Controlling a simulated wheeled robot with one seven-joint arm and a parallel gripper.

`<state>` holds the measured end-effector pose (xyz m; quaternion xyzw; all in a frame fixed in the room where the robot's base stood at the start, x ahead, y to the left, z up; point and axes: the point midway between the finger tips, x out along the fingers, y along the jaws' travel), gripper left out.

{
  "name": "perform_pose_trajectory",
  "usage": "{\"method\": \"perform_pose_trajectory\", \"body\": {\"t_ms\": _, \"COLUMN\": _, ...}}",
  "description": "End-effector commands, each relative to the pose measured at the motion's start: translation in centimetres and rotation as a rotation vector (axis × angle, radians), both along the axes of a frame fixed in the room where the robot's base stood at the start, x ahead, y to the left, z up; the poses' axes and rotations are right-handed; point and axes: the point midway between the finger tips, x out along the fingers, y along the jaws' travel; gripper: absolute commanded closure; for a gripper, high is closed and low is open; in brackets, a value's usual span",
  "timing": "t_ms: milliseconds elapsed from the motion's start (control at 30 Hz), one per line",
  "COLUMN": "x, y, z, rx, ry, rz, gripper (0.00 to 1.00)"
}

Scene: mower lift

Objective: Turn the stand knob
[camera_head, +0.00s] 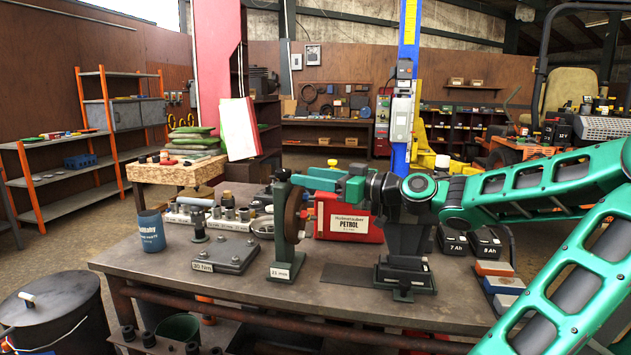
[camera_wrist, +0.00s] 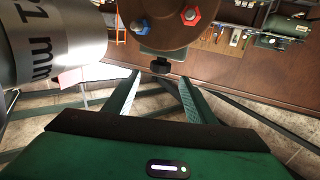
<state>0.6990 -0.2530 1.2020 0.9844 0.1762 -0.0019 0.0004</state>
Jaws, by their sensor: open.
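A dark green stand (camera_head: 280,240) labelled "21 mm" stands on the workbench and carries a brown disc (camera_head: 293,213). A small dark knob-like part (camera_head: 282,175) tops the stand. In the wrist view the brown disc (camera_wrist: 165,22) fills the top centre, with a red and a blue hexagonal piece on its face. A small black part (camera_wrist: 160,66) at its lower edge appears between or just beyond my fingertips; I cannot tell which. My gripper (camera_head: 306,180) is beside the disc at the stand's upper part. In the wrist view my gripper (camera_wrist: 159,80) has its fingers apart, with nothing clamped between them.
A red petrol can (camera_head: 348,215) stands behind the stand. A dark plate block (camera_head: 227,254) and a blue cup (camera_head: 151,231) are to the left. A large grey cylinder (camera_wrist: 50,40) looms at the wrist view's left.

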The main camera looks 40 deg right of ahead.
Motion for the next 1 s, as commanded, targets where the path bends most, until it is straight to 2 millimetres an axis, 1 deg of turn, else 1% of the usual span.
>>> {"method": "perform_pose_trajectory", "body": {"t_ms": 100, "x": -1.1, "y": -0.5, "z": 0.0, "rx": 0.001, "ry": -0.001, "rz": -0.002, "gripper": 0.49}}
{"method": "perform_pose_trajectory", "body": {"t_ms": 233, "x": -1.7, "y": -0.7, "z": 0.0, "rx": 0.000, "ry": 0.000, "rz": -0.002, "gripper": 0.49}}
{"method": "perform_pose_trajectory", "body": {"t_ms": 600, "x": -1.9, "y": -0.7, "z": 0.0, "rx": 0.000, "ry": 0.000, "rz": -0.001, "gripper": 0.49}}
{"method": "perform_pose_trajectory", "body": {"t_ms": 700, "x": -1.9, "y": -0.5, "z": 0.0, "rx": -0.002, "ry": 0.006, "rz": 0.002, "gripper": 0.49}}
{"method": "perform_pose_trajectory", "body": {"t_ms": 767, "x": -1.9, "y": 0.0, "z": 0.0, "rx": -0.004, "ry": 0.018, "rz": 0.008, "gripper": 0.49}}
{"method": "perform_pose_trajectory", "body": {"t_ms": 867, "x": -2.0, "y": 1.7, "z": -0.1, "rx": -0.013, "ry": 0.057, "rz": 0.024, "gripper": 0.49}}
{"method": "perform_pose_trajectory", "body": {"t_ms": 967, "x": -2.2, "y": 4.4, "z": -0.6, "rx": -0.030, "ry": 0.131, "rz": 0.047, "gripper": 0.49}}
{"method": "perform_pose_trajectory", "body": {"t_ms": 1000, "x": -2.4, "y": 5.7, "z": -1.0, "rx": -0.038, "ry": 0.170, "rz": 0.056, "gripper": 0.49}}
